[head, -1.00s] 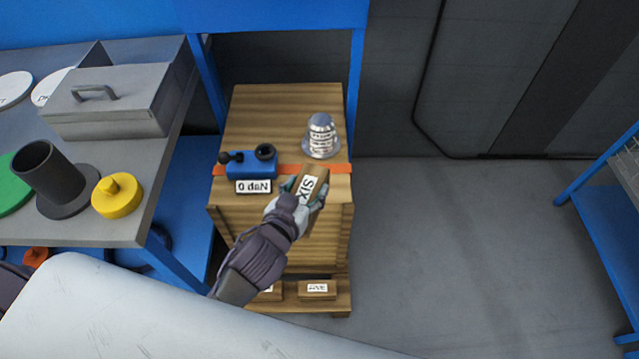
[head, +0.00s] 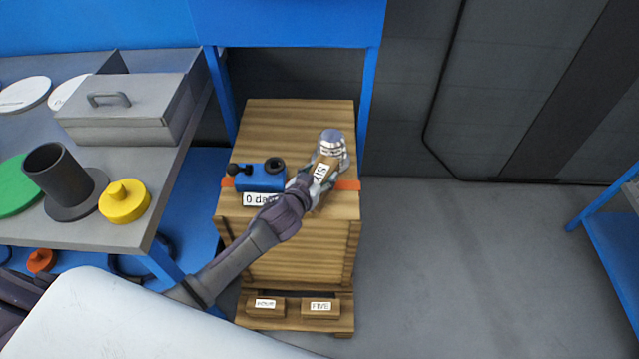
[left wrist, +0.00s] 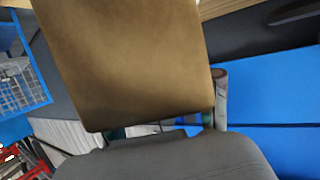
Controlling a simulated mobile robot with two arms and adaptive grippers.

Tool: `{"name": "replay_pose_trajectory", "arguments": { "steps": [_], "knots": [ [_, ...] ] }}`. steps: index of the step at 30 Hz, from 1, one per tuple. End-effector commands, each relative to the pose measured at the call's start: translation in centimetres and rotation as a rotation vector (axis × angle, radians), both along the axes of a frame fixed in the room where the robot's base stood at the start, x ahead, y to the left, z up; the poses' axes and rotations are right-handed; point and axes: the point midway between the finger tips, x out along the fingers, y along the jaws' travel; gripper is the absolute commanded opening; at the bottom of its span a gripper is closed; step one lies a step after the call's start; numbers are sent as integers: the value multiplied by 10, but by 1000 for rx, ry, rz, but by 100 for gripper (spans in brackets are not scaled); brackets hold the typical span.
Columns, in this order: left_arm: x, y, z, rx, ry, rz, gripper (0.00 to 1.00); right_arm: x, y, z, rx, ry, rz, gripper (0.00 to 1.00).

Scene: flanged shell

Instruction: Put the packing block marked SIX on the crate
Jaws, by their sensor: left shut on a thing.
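The packing block marked SIX (head: 321,174) is a brown block with a white label. My left gripper (head: 318,186) is shut on it, over the front right part of the wooden crate (head: 290,118). In the left wrist view the block (left wrist: 130,60) fills the upper middle, with fingertips partly showing behind its lower edge. I cannot tell whether the block touches the crate top. A silver flanged shell (head: 332,146) stands on the crate just behind the block and is partly hidden by it. My right gripper is not in view.
A blue ratchet device (head: 261,177) with a "0 daN" label and an orange strap (head: 348,185) lie across the crate. Blocks FIVE (head: 320,307) and another (head: 265,306) lie on the pallet below. A grey bench (head: 120,232) stands left. The crate's back is clear.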

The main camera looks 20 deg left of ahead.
Motion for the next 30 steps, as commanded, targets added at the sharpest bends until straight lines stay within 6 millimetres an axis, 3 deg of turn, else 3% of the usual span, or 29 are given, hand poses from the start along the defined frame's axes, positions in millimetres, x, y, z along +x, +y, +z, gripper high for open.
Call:
{"name": "replay_pose_trajectory", "arguments": {
  "steps": [6, 18, 19, 23, 30],
  "knots": [
    [0, -1, -31, -1, 0, -1, 9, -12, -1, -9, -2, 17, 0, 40],
    [-1, -1, -36, -2, -1, -2, 9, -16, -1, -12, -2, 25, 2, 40],
    [-1, -1, -37, -1, 2, -1, 64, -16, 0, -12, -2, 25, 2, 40],
    [-1, -1, -36, -1, 2, -1, 85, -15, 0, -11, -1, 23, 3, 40],
    [-1, -1, -36, 0, 2, -1, 87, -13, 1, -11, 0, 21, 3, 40]
  ]
}}
